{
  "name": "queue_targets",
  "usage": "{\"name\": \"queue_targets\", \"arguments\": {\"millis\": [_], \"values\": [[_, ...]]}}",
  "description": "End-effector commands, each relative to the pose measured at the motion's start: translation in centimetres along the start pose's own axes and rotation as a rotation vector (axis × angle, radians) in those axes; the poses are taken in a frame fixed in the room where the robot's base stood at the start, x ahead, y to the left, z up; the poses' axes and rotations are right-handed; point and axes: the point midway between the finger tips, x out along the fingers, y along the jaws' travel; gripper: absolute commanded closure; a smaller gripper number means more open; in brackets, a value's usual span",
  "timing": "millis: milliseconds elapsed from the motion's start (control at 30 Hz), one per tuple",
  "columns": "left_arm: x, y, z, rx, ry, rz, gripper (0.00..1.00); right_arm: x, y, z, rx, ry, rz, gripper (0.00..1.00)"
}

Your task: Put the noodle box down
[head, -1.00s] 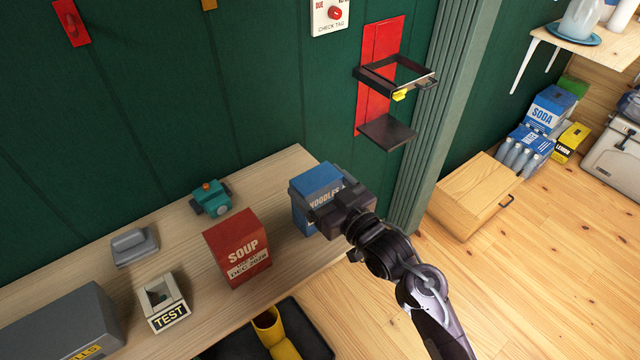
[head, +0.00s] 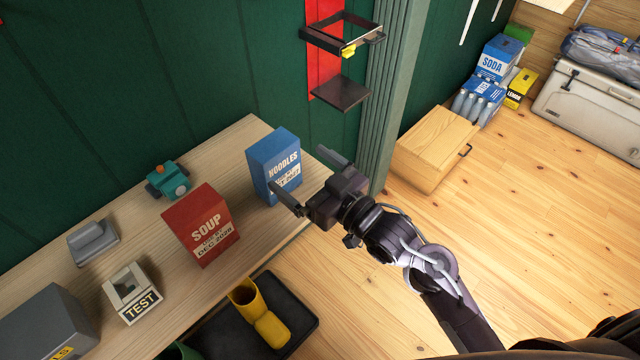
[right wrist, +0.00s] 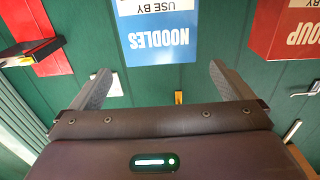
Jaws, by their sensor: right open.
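The blue noodle box (head: 272,163) stands upright on the wooden bench (head: 240,235) near its right end. Its label also shows upside down in the right wrist view (right wrist: 158,38). My right gripper (head: 310,180) is open and empty, just to the right of the box and apart from it. In the right wrist view its two fingers (right wrist: 160,85) are spread wide, with the box beyond them. My left gripper is not in view.
A red soup box (head: 200,225) stands left of the noodle box, with a teal device (head: 168,180) behind it. A TEST device (head: 131,293) and a grey block (head: 93,243) are further left. A red wall bracket (head: 325,60) with a dark shelf (head: 341,92) hangs behind.

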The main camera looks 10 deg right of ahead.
Motion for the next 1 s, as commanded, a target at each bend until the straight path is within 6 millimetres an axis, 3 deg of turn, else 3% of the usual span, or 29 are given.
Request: {"name": "queue_targets", "arguments": {"millis": [100, 300, 1000], "values": [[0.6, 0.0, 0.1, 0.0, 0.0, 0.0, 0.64, -2.3, -0.1, 0.3, 0.0, -0.004, -0.001, 0.0], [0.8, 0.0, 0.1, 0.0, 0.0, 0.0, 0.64, -4.1, -0.1, 0.0, 0.001, 0.0, -0.002, 0.0], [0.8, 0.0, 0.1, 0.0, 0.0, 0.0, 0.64, -4.5, 0.4, 0.5, -0.002, -0.046, 0.031, 0.0]]}}
